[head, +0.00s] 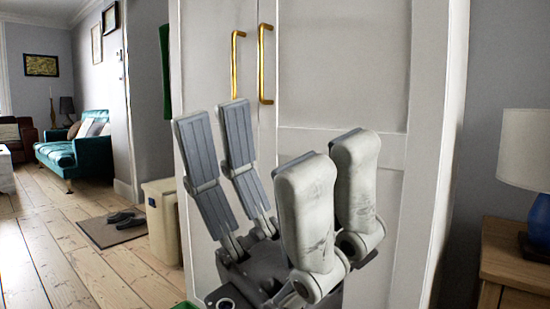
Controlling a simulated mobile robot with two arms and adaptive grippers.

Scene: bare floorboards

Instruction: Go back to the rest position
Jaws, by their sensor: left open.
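My left gripper (265,140) stands upright in the lower middle of the head view. Its fingers are spread wide apart, grey ribbed pads on one side and scuffed white finger backs on the other. It is open, with nothing visible between the fingers. It is in front of a tall white cabinet (340,60) and hides part of its doors. I cannot tell how far the fingers are from the doors. My right gripper does not show.
The cabinet has two brass handles (262,65) and its doors look shut. A wooden nightstand (515,262) with a lamp (525,150) stands at right. A cream bin (162,220) and a mat (105,235) are at left. Floorboards (50,240) lead to a teal sofa (90,155).

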